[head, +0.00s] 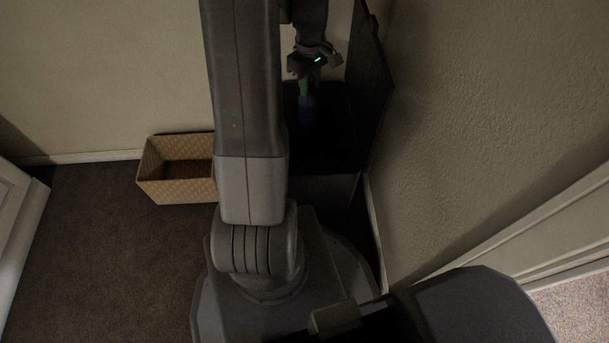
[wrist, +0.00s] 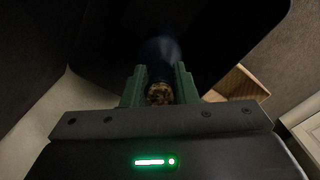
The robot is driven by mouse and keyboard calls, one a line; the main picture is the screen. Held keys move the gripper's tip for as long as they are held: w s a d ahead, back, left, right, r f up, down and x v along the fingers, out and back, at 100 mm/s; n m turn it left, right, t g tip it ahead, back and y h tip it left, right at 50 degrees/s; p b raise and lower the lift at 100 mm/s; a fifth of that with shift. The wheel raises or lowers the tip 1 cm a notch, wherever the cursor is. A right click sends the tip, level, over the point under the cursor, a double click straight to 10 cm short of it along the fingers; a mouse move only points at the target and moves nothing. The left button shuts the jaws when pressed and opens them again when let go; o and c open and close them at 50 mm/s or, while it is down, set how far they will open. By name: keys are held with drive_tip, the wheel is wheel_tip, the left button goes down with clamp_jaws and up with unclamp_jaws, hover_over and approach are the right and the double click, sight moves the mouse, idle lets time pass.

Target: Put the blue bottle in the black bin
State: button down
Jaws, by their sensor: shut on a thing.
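My gripper (wrist: 159,88) has green fingers shut on the neck of the blue bottle (wrist: 158,50). In the wrist view the bottle's brownish top shows between the fingers, and its dark blue body points away from me. In the head view my gripper (head: 305,84) is at the upper middle, with the bottle (head: 307,108) hanging below it, dim and hard to make out. The black bin (head: 328,188) stands in the corner by the wall, its dark opening under the bottle. I cannot tell how far the bottle is inside the bin. My arm hides the bin's left side.
A tan patterned box (head: 180,190), open at the top, stands left of the bin against the wall. A dark upright panel (head: 371,80) rises at the bin's right. White furniture (head: 18,215) is at the far left. Carpet (head: 110,250) is clear between.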

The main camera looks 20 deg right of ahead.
wheel_tip(320, 180, down, 5)
drive_tip(key=b, duration=0.4)
drive_tip(key=shift+f, duration=0.1)
drive_tip(key=c, duration=1.1)
unclamp_jaws()
drive_tip(key=shift+o, duration=0.2)
wheel_tip(320, 180, up, 14)
drive_tip(key=p, duration=0.5)
drive_tip(key=shift+f, duration=0.1)
